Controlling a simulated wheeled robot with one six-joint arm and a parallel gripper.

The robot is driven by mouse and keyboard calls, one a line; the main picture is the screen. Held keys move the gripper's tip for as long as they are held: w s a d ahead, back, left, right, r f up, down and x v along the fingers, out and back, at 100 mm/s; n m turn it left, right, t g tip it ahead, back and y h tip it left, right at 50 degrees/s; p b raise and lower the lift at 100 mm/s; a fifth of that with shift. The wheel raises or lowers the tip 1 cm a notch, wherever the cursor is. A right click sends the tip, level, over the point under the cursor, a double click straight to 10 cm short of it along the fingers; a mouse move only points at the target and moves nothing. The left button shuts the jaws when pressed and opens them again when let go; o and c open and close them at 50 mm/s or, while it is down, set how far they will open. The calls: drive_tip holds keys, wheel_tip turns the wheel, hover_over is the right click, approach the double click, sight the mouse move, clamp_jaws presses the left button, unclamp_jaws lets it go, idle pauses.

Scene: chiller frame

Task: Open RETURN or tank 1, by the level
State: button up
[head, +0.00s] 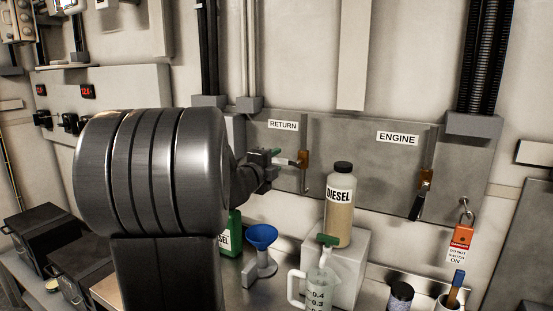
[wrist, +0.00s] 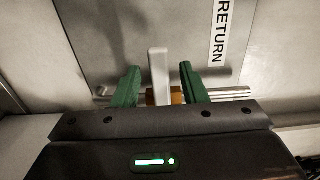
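The RETURN label (head: 283,125) is on a grey wall panel; it also shows in the wrist view (wrist: 219,30). Below it is an orange-brown valve body (head: 303,158) on a vertical pipe. A pale lever (head: 289,162) sticks out from it to the left in the head view. In the wrist view the pale lever (wrist: 158,72) stands between the two green fingers. My gripper (wrist: 160,68) is open around it, with a gap on each side; in the head view my gripper (head: 277,157) is partly hidden behind my arm. I cannot identify a tank 1 or its level.
An ENGINE label (head: 397,138) and a dark-handled lever (head: 424,186) are at right, with a red danger tag (head: 462,236) nearby. A DIESEL bottle (head: 341,205), blue funnel (head: 261,236) and measuring jug (head: 318,286) stand below. Red displays (head: 88,91) are at left.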

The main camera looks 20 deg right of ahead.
drive_tip(key=shift+x, duration=1.45)
drive_tip(key=shift+c, duration=0.2)
clamp_jaws()
drive_tip(key=shift+f, duration=0.1)
drive_tip(key=f+n+p, duration=0.1)
drive_tip(key=n, duration=0.2)
drive_tip(key=s+f+n+p, duration=0.1)
drive_tip(key=n+p, duration=0.1)
drive_tip(key=n, duration=0.1)
drive_tip(key=d+f+n+p, duration=0.1)
drive_tip(key=f+n, duration=0.1)
drive_tip(key=shift+s+f+n+p, duration=0.1)
drive_tip(key=shift+s+n+p, duration=0.1)
drive_tip(key=shift+n+p, duration=0.2)
drive_tip(key=n, duration=0.1)
drive_tip(key=s+d+f+n+p, duration=0.1)
drive_tip(key=n, duration=0.2)
drive_tip(key=shift+s+d+f+n, duration=0.25)
drive_tip(key=shift+s+d+n, duration=0.05)
drive_tip(key=n, duration=0.1)
drive_tip(key=s+d+n+p, duration=0.1)
drive_tip(key=n, duration=0.1)
drive_tip(key=s+n+p, duration=0.1)
drive_tip(key=n, duration=0.1)
drive_tip(key=shift+d+f, duration=0.3)
drive_tip(key=shift+d, duration=0.05)
